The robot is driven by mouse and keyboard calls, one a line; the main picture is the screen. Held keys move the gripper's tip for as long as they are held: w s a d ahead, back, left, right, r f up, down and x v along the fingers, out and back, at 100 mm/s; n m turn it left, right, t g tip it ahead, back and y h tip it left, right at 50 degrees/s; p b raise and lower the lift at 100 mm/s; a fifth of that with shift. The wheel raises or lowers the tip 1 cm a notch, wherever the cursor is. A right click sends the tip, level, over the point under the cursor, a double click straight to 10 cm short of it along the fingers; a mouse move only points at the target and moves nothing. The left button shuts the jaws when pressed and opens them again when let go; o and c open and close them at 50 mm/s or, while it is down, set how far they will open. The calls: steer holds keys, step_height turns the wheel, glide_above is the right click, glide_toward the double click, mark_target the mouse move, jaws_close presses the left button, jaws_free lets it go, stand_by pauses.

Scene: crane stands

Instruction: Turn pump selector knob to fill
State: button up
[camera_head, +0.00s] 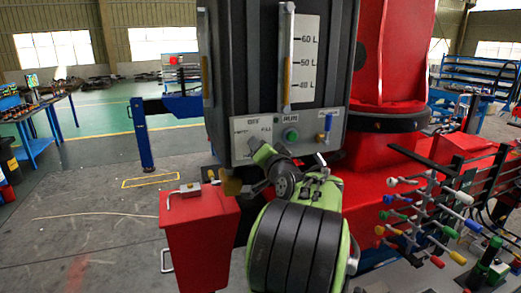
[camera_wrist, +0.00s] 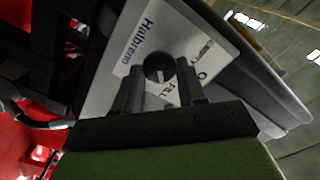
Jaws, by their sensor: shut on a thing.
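The pump selector knob (camera_wrist: 158,67) is round and black with a pale pointer mark. It sits on a light label plate (camera_wrist: 150,30) on the dark tank unit. In the wrist view the plate reads "Halbrenn", with "FILL" printed just below the knob and "EMPTY" to its right. My gripper (camera_wrist: 160,80) has its two dark fingers on either side of the knob, shut on it. The exact pointer direction is hard to tell. In the head view the plate (camera_head: 243,141) shows "FILL" at right, and my arm hides the knob.
A red box (camera_head: 195,235) stands below left. A rack of coloured levers (camera_head: 430,215) is at right.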

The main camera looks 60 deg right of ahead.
stand_by(0.3)
steer(key=o, duration=1)
steer(key=b+v, duration=0.4)
steer(key=v, duration=1.1)
steer(key=shift+s+a, duration=0.3)
steer(key=shift+w, duration=0.1)
